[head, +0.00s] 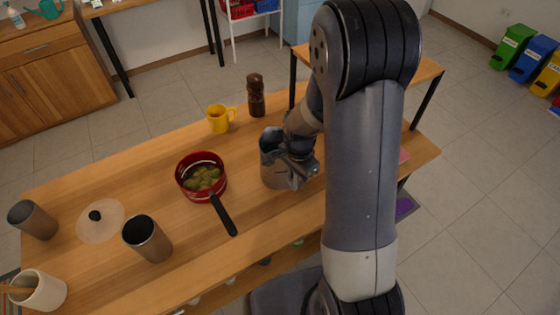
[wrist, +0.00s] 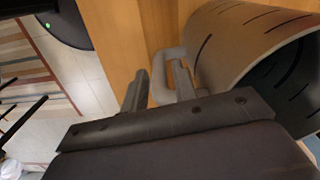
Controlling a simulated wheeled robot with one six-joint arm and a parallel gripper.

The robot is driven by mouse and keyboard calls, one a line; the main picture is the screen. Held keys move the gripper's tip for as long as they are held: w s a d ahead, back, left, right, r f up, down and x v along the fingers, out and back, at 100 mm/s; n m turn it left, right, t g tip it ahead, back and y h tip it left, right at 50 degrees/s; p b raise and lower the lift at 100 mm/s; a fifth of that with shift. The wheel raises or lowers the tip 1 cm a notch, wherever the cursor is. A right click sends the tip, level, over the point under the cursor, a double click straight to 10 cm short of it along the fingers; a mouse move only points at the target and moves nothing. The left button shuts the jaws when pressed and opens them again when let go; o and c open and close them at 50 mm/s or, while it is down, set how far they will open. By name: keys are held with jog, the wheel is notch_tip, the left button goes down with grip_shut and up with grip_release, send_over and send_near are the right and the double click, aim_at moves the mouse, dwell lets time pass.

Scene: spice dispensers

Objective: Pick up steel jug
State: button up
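The steel jug (head: 272,168) is a grey, open-topped cylinder that stands on the wooden table, partly hidden behind my gripper (head: 298,172). In the wrist view the jug (wrist: 232,40) fills the upper right, with dark slits in its wall and a loop handle (wrist: 159,78) on its left side. My gripper (wrist: 160,82) is at this handle. Its two fingers stand apart, one on the outer side and one between handle and body. I see no clear grip on the handle.
A red pot (head: 183,185) of greenish food stands left of the jug, its black handle (head: 223,215) pointing forward. A yellow mug (head: 218,121) and a brown pepper mill (head: 256,96) stand behind. Grey cups (head: 150,243) and a glass lid (head: 101,225) are further left.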

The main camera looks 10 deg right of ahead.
jog(key=shift+c, duration=0.4)
grip_shut()
jog(key=shift+w+r, duration=0.1)
dwell(0.8)
